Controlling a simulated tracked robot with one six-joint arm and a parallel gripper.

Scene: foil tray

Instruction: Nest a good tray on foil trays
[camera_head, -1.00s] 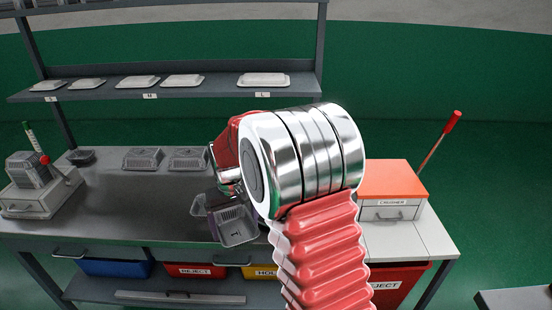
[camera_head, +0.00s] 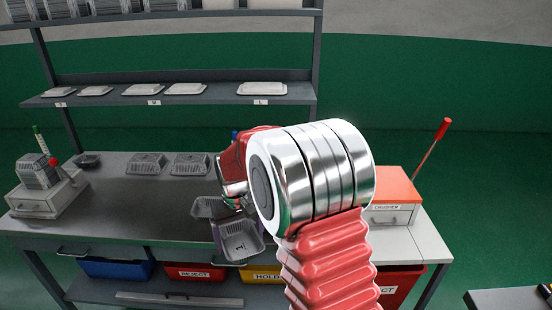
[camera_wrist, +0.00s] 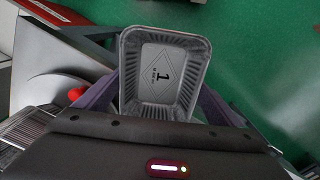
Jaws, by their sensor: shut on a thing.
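My gripper (camera_wrist: 160,108) is shut on a foil tray (camera_wrist: 165,55), with a purple finger at each side of it. The tray's flat base shows a "1" in a diamond mark. In the head view the held tray (camera_head: 240,242) is tilted over the bench's front edge, and my wrist hides much of the gripper. Another foil tray (camera_head: 206,208) shows just behind it; whether they touch is unclear. Two foil trays or stacks (camera_head: 147,163) (camera_head: 188,164) sit at the back of the bench. A foil stack (camera_head: 38,172) stands on a grey device at the left.
The grey device (camera_head: 45,198) has a red knob. A dark round dish (camera_head: 87,160) sits behind it. A shelf (camera_head: 205,97) with lidded trays spans the back. An orange-topped crusher (camera_head: 390,185) with a red lever stands right. Blue, red and yellow bins sit below. The left-centre bench is clear.

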